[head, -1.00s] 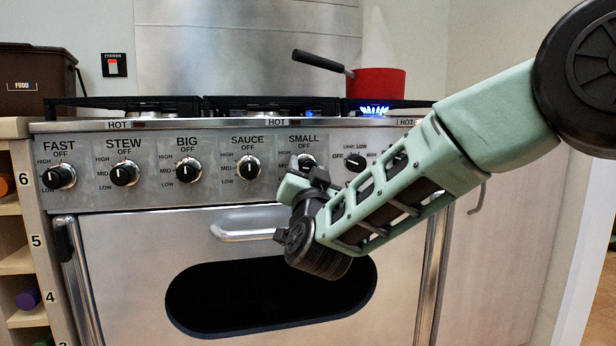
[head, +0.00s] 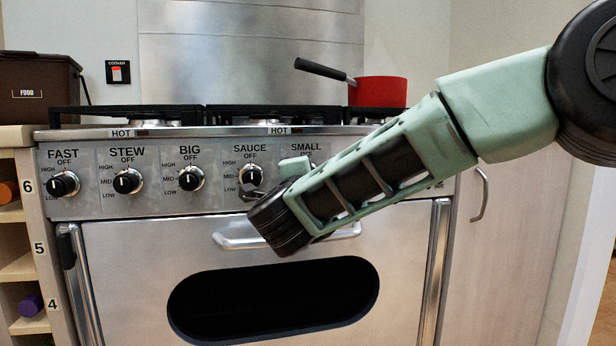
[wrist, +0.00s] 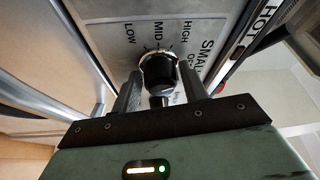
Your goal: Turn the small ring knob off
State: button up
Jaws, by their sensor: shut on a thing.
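The small ring knob (wrist: 158,70) is black with a silver collar, on a panel lettered SMALL, HIGH, MID and LOW in the wrist view. My gripper (wrist: 162,92) has one finger on each side of it and is shut on it. I cannot tell where the knob's pointer stands. In the head view my gripper (head: 292,178) is at the control panel under the SMALL label (head: 306,148), and it hides the knob. No blue flame shows under the red pan (head: 378,91) on the right of the hob.
The sauce knob (head: 251,174) is close to the left of my gripper. The big knob (head: 190,178), stew knob (head: 128,180) and fast knob (head: 65,184) follow leftward. The oven handle (head: 238,239) juts out just below my gripper.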

jog(key=m+g+p, duration=0.1)
jog(key=m, duration=0.3)
jog(key=shift+m+g, duration=0.3)
jog(key=shift+g, duration=0.1)
dwell(0.5)
jog(key=o, duration=0.8)
jog(key=shift+r, duration=0.1)
jog(key=shift+s, duration=0.1)
jog(key=s+p, duration=0.1)
jog(key=s, duration=0.4)
jog(key=s+a+r+p, duration=0.1)
jog(key=s+p, duration=0.1)
jog(key=s, duration=0.4)
jog(key=s+p, duration=0.1)
jog(key=s, duration=0.5)
jog(key=shift+a+r, duration=0.25)
jog(key=shift+a, duration=0.1)
